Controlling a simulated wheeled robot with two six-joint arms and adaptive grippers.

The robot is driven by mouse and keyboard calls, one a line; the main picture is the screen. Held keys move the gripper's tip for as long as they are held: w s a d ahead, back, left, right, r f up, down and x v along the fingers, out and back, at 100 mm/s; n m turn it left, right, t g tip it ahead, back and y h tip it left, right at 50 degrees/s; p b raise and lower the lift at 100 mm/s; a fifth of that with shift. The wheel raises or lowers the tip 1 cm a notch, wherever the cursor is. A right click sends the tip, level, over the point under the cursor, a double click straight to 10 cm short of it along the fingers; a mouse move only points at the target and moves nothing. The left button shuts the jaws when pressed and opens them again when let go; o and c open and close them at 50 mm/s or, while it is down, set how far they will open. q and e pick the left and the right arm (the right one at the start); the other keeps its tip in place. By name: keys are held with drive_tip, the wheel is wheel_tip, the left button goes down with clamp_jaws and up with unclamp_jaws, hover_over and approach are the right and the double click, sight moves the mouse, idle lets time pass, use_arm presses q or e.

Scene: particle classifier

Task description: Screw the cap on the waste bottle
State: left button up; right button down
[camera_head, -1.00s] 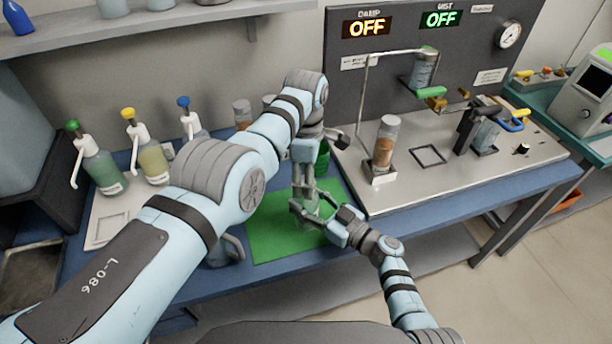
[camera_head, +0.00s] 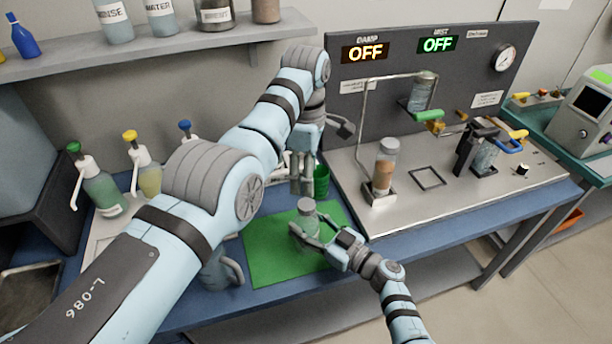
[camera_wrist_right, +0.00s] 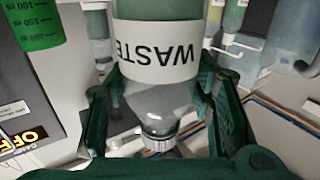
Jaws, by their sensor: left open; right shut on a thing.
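The clear waste bottle (camera_head: 308,237) stands upright on the green mat (camera_head: 268,268). Its "WASTE" label (camera_wrist_right: 165,50) shows upside down in the right wrist view. A pale ridged cap (camera_head: 306,206) sits on the bottle's neck; it also shows in the right wrist view (camera_wrist_right: 158,143). I cannot tell how tight it is. My right gripper (camera_head: 312,240) is shut around the bottle's body from the front right, with one finger on each side. My left gripper (camera_head: 302,188) is open and empty, pointing down just above the cap and apart from it.
A green beaker (camera_head: 321,182) stands behind the bottle. The steel rig (camera_head: 450,200) with a filled jar (camera_head: 385,165) is to the right. Several pump bottles (camera_head: 103,185) stand at the left, and a mug (camera_head: 218,270) is beside the mat. The front of the mat is clear.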

use_arm(q)
drive_tip(key=m, duration=1.2)
drive_tip(key=shift+w+r, duration=0.2)
drive_tip(key=shift+r, duration=0.1)
use_arm(e)
drive_tip(key=c, duration=0.7)
unclamp_jaws()
drive_tip(key=v, duration=1.2)
